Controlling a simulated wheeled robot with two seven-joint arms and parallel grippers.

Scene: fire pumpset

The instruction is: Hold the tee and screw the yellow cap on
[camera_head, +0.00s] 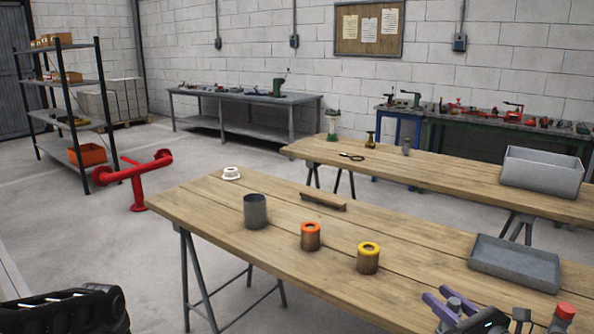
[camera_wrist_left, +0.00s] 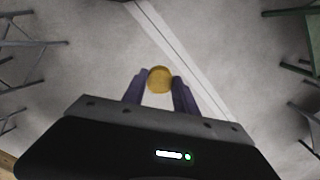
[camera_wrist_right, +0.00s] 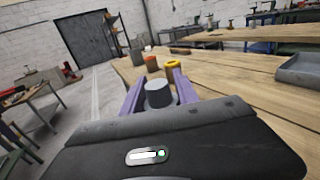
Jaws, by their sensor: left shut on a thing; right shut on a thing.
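My left gripper (camera_wrist_left: 159,80) is shut on a round yellow thing, which looks like the yellow cap (camera_wrist_left: 160,80), held over bare floor. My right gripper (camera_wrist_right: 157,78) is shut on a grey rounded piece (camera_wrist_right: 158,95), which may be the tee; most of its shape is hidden. In the head view, my right gripper (camera_head: 449,304) shows at the bottom right, near the front table's edge. The left gripper's fingers are outside the head view. The held pieces are apart, seen in separate wrist views.
The wooden table (camera_head: 300,262) holds a grey cup (camera_head: 255,212), an orange-topped cylinder (camera_head: 311,237), a yellow-topped cylinder (camera_head: 368,259), a white ring (camera_head: 231,173), a brown bar (camera_head: 323,201) and a grey tray (camera_head: 515,263). A red pipe stand (camera_head: 138,177) stands on the floor.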

